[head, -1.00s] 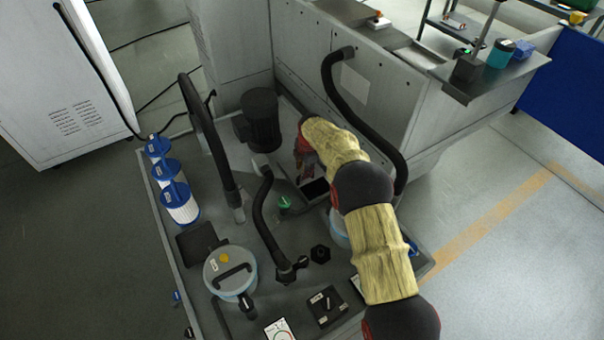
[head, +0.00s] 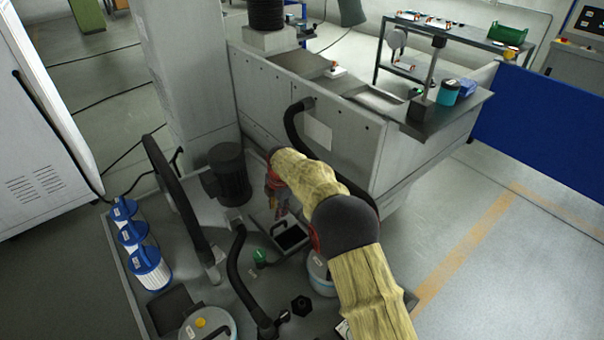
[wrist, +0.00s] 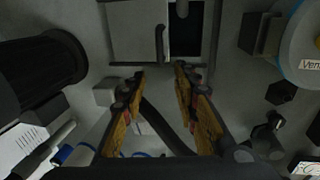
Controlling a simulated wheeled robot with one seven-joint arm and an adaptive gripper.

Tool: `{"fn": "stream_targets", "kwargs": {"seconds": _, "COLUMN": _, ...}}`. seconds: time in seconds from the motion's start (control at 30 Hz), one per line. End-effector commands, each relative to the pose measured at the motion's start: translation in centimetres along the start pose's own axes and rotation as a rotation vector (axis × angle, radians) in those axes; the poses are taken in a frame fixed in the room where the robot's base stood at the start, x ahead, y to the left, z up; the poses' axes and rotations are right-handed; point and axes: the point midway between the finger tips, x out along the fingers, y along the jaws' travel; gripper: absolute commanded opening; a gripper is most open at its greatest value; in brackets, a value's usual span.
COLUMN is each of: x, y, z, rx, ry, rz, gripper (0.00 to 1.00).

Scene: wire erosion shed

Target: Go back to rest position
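My arm reaches from the lower right over the tray-like platform in the head view. My gripper (head: 279,203) hangs near the dark motor and a small dark opening with a frame (head: 290,238). In the wrist view, my gripper (wrist: 160,80) shows two yellow-sided fingers held apart with nothing between their tips. Beyond the fingertips is a grey box lid with a dark handle (wrist: 159,44) beside a dark opening (wrist: 186,35).
Blue-capped white filters (head: 150,268) stand on the platform's left side. A dark motor (head: 228,174), a left black hose (head: 178,205) and a white-blue canister (head: 320,275) crowd around my gripper. A grey machine wall (head: 310,120) rises behind. Open floor (head: 470,270) lies to the right.

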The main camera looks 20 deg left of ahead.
Motion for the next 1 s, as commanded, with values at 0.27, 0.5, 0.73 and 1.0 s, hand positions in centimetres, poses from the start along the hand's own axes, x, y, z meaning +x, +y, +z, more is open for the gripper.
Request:
{"fn": "stream_targets", "kwargs": {"seconds": 0.27, "x": 0.0, "y": 0.0, "z": 0.0, "rx": 0.079, "ry": 0.0, "rz": 0.0, "gripper": 0.3}}
{"fn": "stream_targets", "kwargs": {"seconds": 0.5, "x": 2.0, "y": -2.8, "z": -0.7, "rx": 0.457, "ry": 0.001, "rz": -0.058, "gripper": 0.3}}
{"fn": "stream_targets", "kwargs": {"seconds": 0.73, "x": 1.8, "y": -9.2, "z": -2.1, "rx": 0.839, "ry": -0.03, "rz": -0.163, "gripper": 0.3}}
{"fn": "stream_targets", "kwargs": {"seconds": 1.0, "x": -6.4, "y": -16.9, "z": -0.3, "rx": 1.293, "ry": -0.092, "rz": -0.192, "gripper": 0.3}}
